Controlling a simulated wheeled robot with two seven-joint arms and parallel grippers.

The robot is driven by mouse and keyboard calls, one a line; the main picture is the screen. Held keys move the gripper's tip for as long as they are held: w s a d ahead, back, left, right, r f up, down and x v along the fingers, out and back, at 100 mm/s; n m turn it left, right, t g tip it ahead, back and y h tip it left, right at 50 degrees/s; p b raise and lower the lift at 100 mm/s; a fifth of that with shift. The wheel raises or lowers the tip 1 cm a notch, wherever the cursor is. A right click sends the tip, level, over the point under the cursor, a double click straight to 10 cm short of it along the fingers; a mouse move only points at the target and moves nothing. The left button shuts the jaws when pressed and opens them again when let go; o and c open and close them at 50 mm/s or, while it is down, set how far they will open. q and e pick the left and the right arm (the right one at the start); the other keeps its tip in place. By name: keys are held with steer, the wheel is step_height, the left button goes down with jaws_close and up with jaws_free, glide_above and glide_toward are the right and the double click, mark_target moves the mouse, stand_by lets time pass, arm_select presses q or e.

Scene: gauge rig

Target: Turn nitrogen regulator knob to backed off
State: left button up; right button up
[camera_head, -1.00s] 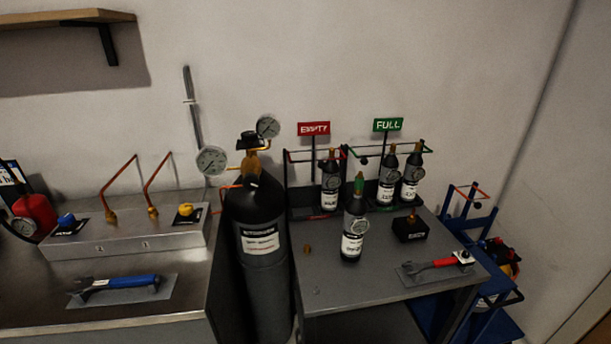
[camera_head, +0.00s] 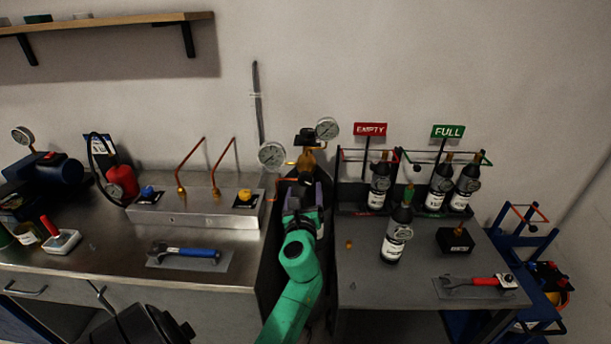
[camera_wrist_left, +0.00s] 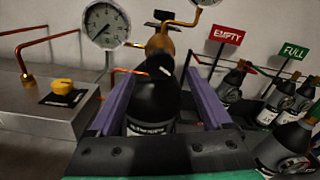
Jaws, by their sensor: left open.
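The nitrogen cylinder (camera_head: 267,230) is tall and black and stands between the two benches, partly hidden by my left arm. Its brass regulator (camera_head: 307,158) carries two round gauges. The black regulator knob (camera_head: 305,137) sits at the top; in the left wrist view the knob (camera_wrist_left: 163,15) shows near the upper edge. My left gripper (camera_head: 304,188) is open and empty, in front of the cylinder and below the regulator. In the left wrist view its purple fingers (camera_wrist_left: 163,75) stand either side of the cylinder's shoulder, apart from the knob. My right gripper is not seen.
One gauge (camera_head: 272,155) juts left of the regulator, another (camera_head: 327,128) right. Copper pipes (camera_head: 222,165) rise from a metal block on the left bench. Small bottles (camera_head: 440,188) stand in racks on the right bench. A wall shelf (camera_head: 110,24) is at upper left.

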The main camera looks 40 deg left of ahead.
mark_target(305, 182)
arm_select(q)
steer(key=x, duration=0.6)
steer(key=shift+w+a, duration=0.15)
steer(key=shift+w, duration=0.1)
steer(key=shift+s, duration=0.1)
jaws_close()
